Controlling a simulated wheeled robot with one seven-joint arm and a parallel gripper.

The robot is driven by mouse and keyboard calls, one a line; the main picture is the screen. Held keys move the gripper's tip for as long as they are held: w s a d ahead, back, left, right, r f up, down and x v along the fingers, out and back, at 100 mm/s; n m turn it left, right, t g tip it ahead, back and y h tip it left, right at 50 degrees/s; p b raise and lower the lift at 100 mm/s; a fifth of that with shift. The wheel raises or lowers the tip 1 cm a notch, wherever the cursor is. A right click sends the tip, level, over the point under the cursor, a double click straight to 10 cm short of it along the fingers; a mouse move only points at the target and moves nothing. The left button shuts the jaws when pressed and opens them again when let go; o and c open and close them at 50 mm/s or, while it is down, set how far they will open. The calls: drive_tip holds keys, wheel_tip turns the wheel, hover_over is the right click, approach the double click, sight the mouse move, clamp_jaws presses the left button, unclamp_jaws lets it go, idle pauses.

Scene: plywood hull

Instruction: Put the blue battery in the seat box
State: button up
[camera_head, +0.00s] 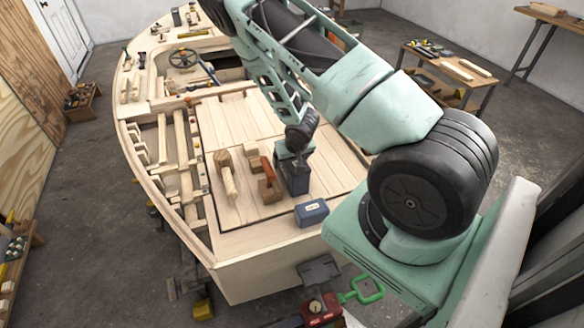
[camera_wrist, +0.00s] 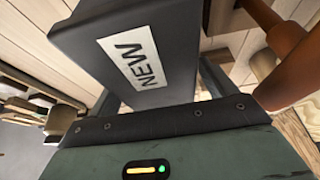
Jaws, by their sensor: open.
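My gripper (camera_head: 295,166) is open and points down over the pale deck near the boat's stern. A dark slate-blue box (camera_head: 298,184) stands right under it. In the wrist view a dark grey-blue box with a white "NEW" label (camera_wrist: 145,50) fills the space between my fingers (camera_wrist: 162,92), one finger at each side; whether they touch it is hard to tell. It looks like the battery. A second, smaller blue box with a white label (camera_head: 311,213) sits at the stern edge. I cannot tell which part of the boat is the seat box.
Wooden blocks (camera_head: 226,174) and a block with an orange-brown part (camera_head: 268,180) stand left of my gripper. The boat's open ribbed side (camera_head: 180,150) lies further left. A red tool box (camera_head: 318,309) and a green handle (camera_head: 366,290) are below the stern.

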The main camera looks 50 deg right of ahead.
drive_tip(key=shift+f, duration=0.2)
idle(0.3)
drive_tip(key=c, duration=1.6)
drive_tip(key=shift+o, duration=0.2)
drive_tip(key=shift+r, duration=0.1)
drive_tip(key=shift+r, duration=0.1)
drive_tip(key=shift+r, duration=0.2)
wheel_tip(320, 180, up, 9)
drive_tip(key=shift+r+b, duration=0.1)
drive_tip(key=shift+b, duration=0.7)
drive_tip(key=shift+r, duration=0.3)
